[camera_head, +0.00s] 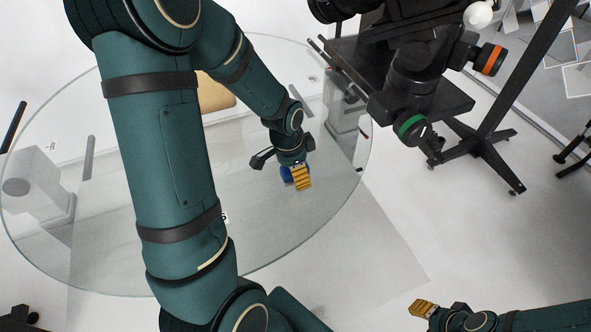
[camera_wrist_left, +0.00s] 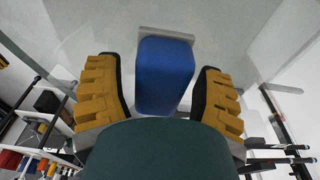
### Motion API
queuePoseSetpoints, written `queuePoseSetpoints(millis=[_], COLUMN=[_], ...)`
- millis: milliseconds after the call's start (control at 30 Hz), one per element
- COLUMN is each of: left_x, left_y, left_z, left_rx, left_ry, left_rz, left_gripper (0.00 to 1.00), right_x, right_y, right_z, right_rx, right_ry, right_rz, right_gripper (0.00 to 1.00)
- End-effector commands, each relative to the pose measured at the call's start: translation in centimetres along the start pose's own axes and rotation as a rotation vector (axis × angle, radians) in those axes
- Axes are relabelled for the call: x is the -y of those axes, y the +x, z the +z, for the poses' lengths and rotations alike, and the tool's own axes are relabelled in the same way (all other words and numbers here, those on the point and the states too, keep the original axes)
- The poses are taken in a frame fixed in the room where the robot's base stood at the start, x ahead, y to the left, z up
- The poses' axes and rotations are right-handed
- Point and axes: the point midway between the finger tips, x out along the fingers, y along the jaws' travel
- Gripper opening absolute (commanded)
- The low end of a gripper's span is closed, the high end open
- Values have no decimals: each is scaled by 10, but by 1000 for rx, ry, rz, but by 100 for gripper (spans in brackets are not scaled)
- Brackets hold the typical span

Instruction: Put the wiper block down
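The wiper block is blue with a grey strip along one edge. In the left wrist view the wiper block (camera_wrist_left: 165,75) is between the two yellow-and-black fingers of my left gripper (camera_wrist_left: 163,85), with a narrow gap on each side. In the head view my left gripper (camera_head: 296,176) is low over the right part of the round glass turntable (camera_head: 255,235). The blue block (camera_head: 286,174) shows just behind its yellow finger, mostly hidden. Whether its underside touches the glass is not clear. My right gripper (camera_head: 422,308) is at the bottom right, away from the turntable, its opening unclear.
A black camera rig (camera_head: 415,85) on a stand overhangs the turntable's right side. A tan object (camera_head: 215,95) is partly hidden behind my left arm. Grey uprights stand at the turntable's edges. The glass near the front is clear.

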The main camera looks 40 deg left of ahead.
Motion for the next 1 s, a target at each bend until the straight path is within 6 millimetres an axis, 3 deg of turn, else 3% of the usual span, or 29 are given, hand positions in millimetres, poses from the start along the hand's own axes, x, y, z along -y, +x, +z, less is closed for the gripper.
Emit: queuePoseSetpoints(millis=[367,800,1000], left_x=[0,1,0], left_y=[-6,-90,-116], left_z=[-1,-2,-1], left_rx=[-1,-5,-3], left_ry=[0,0,1], left_rz=[-1,-4,-2], left_gripper=[67,67,67], right_x=[2,6,8], right_y=[-4,-18,-22], right_z=[-2,-7,-7], right_rx=[-4,-13,-12], right_ry=[1,4,4], right_rz=[0,0,-1], right_gripper=[47,47,47])
